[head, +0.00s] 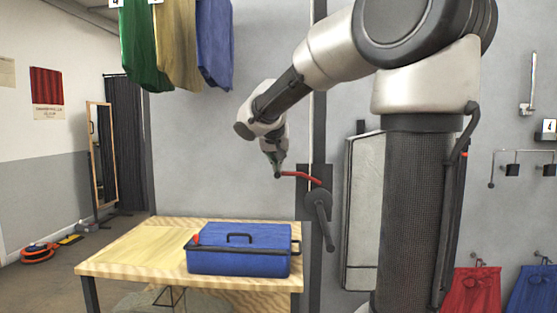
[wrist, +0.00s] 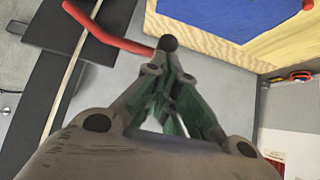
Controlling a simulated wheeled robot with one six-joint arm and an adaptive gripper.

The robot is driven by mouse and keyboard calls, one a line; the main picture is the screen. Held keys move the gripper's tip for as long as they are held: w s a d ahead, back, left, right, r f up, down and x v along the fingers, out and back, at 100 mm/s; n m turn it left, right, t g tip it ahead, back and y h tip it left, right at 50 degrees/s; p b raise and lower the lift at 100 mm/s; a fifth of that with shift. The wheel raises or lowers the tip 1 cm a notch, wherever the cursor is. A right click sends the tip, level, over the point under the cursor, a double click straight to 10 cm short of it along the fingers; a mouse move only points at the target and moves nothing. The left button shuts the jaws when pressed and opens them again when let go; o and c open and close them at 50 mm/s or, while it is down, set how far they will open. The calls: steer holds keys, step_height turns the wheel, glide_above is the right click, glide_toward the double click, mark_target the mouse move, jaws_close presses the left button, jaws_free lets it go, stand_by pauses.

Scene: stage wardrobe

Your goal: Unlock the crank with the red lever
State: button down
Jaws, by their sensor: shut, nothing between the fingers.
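The red lever (head: 301,176) sticks out to the left from the dark plate (head: 309,203) on the wall post. Its black knob end is at my gripper (head: 277,174). The crank (head: 320,215) is dark, with its handle hanging down to the right below the lever. In the wrist view, the red lever (wrist: 110,28) runs from the upper left towards the middle. Its black knob (wrist: 168,43) sits just at the fingertips of my gripper (wrist: 170,72). The gripper is shut with nothing between its fingers. Whether the fingertips touch the knob, I cannot tell.
A wooden table (head: 130,255) stands below, with a blue case (head: 240,262) on it. Green, tan and blue garments (head: 178,45) hang above. A pale cord (head: 312,120) runs down the post. The air left of the gripper is clear.

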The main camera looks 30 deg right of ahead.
steer(key=shift+w+a+f+n+g+h, duration=0.15)
steer(key=shift+a+f+n+g+h, duration=0.05)
steer(key=shift+f+h, duration=0.2)
steer(key=shift+w+a+f+n+g+h, duration=0.1)
steer(key=shift+a+f+n+g+h, duration=0.1)
steer(key=shift+f+h, duration=0.15)
steer(key=shift+d, duration=0.1)
steer(key=shift+r, duration=0.1)
steer(key=shift+r, duration=0.75)
steer(key=shift+r, duration=0.2)
steer(key=s+a+r, duration=0.3)
steer(key=a+r, duration=0.4)
steer(key=r, duration=0.2)
steer(key=shift+s+a+r, duration=0.3)
steer(key=shift+s+r, duration=0.05)
